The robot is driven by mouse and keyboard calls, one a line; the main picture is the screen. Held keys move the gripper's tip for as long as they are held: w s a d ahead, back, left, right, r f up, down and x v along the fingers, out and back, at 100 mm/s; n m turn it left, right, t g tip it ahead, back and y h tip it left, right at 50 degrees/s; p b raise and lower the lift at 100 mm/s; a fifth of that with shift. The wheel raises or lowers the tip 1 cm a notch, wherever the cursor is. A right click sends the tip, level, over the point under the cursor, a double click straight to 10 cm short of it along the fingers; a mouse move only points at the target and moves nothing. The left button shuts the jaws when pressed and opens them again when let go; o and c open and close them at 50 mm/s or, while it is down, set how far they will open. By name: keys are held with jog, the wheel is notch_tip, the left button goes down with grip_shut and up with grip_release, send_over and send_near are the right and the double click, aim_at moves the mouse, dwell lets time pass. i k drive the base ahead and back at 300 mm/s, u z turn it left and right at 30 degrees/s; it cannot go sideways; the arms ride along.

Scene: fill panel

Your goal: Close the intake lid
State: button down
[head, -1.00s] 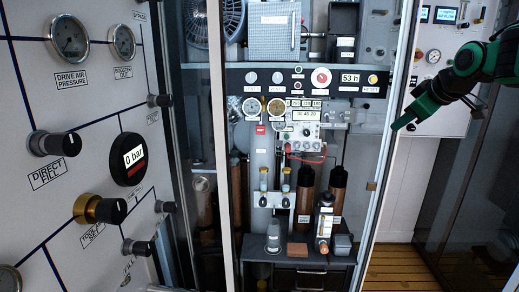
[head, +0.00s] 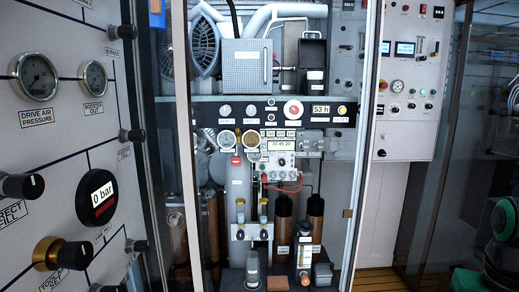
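A black box (head: 312,77) stands on the upper shelf inside the machine cabinet, right of a grey ribbed box (head: 247,66). A dark upright panel (head: 312,48) rises at the back of the black box and looks like a raised lid. I cannot read its label, so I cannot tell for sure that it is the intake lid. My gripper is out of view. Only green and black parts of my arm show at the lower right edge, well away from the boxes.
A clear door or pane with a metal frame post (head: 362,150) stands at the cabinet's right side. The left panel (head: 50,140) with gauges and knobs is close. A white control box (head: 408,80) hangs at the back right. Wooden slatted floor (head: 375,280) shows below.

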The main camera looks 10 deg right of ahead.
aim_at(312, 53)
jog(key=k, duration=0.6)
jog(key=z, duration=0.45)
jog(key=i, duration=1.8)
jog(key=u, duration=0.75)
